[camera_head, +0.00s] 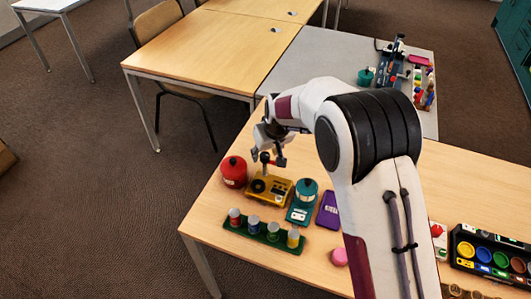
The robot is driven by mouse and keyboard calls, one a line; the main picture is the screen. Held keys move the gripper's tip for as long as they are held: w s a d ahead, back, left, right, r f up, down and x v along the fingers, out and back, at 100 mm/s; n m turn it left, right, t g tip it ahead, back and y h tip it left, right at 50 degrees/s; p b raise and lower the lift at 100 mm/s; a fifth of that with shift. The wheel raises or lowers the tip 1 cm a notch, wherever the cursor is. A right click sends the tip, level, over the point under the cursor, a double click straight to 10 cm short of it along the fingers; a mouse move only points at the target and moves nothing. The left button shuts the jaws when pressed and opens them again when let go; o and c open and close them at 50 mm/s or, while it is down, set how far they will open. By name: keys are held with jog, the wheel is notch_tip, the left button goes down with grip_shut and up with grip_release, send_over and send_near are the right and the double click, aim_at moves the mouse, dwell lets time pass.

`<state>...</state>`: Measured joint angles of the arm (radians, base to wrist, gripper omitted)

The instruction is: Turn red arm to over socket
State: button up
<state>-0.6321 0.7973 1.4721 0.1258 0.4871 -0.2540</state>
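A yellow device (270,191) sits near the table's left end, with a round black part (258,186) on top at its left. A pale upright piece (264,170) rises behind the black part, just under my gripper. My gripper (268,157) points down above the device's back edge. Its dark fingertips are small and overlap the parts behind them, so I cannot tell whether they are open or touching anything. I cannot clearly make out a red arm or a socket on the device; my gripper may hide part of it.
A red pot (233,172) stands close left of the device. A teal pot on a base (303,201) and a purple case (329,210) are to its right. A green rack (264,235) with several capped jars stands in front. A pink piece (339,257) lies farther right.

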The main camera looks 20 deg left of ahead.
jog(key=shift+w+a+f, duration=0.1)
jog(key=shift+f, duration=0.25)
jog(key=c, duration=1.1)
jog(key=shift+a+m+h, duration=0.1)
jog(key=shift+m+h, duration=0.3)
jog(key=shift+m, duration=0.7)
jog(key=shift+a+m+t+h, duration=0.1)
jog(key=shift+m+t+h, duration=0.25)
jog(key=shift+m, duration=0.75)
jog(key=shift+m+t+h, duration=0.25)
jog(key=shift+m+h, duration=0.1)
jog(key=shift+m, duration=0.75)
jog(key=shift+a+m+h, duration=0.1)
jog(key=shift+m+h, duration=0.55)
jog(key=shift+m, duration=1)
jog(key=shift+a+m+h, duration=0.1)
jog(key=shift+m+h, duration=0.55)
jog(key=shift+m, duration=1)
